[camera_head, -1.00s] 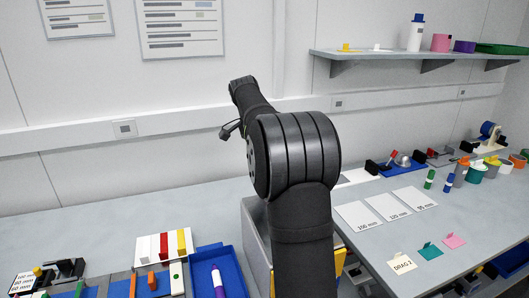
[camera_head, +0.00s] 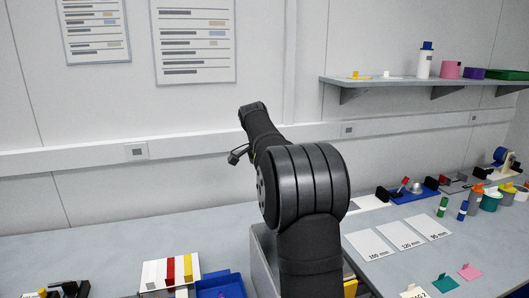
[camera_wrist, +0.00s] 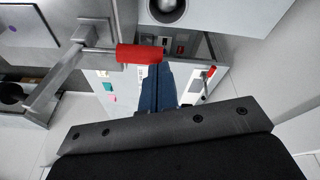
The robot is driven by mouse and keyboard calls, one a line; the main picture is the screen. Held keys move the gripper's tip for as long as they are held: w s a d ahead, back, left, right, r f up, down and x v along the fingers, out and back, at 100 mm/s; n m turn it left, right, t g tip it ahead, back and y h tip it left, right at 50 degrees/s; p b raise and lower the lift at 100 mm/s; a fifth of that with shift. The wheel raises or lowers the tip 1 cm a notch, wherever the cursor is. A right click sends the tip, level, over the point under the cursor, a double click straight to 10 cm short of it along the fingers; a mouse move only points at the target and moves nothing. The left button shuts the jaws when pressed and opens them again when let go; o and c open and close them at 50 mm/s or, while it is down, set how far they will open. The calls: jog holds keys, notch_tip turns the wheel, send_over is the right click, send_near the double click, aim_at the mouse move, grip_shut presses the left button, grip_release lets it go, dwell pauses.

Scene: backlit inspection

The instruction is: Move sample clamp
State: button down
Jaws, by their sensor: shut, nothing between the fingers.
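In the camera_wrist view my gripper (camera_wrist: 157,72) shows as dark blue fingers, closed together and empty. A red grip on a metal rod (camera_wrist: 138,54) lies across the picture by the fingertips. A second, smaller red-handled lever (camera_wrist: 209,72) is to the right, farther off. I cannot tell whether either is part of the sample clamp. In the camera_head view a small red-handled device (camera_head: 403,185) stands by a blue tray (camera_head: 415,195) on the right bench. My arm fills the middle of that view, and the gripper cannot be made out there.
A wall shelf (camera_head: 400,84) is above. The left bench (camera_head: 90,250) is mostly clear toward the wall.

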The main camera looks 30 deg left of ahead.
jog(key=v, duration=1.6)
jog(key=shift+r, duration=0.35)
jog(key=shift+s, duration=0.15)
jog(key=shift+d+f, duration=0.1)
jog(key=x, duration=1.7)
jog(key=v, duration=1.7)
jog(key=shift+f, duration=0.1)
jog(key=shift+x, duration=8.45)
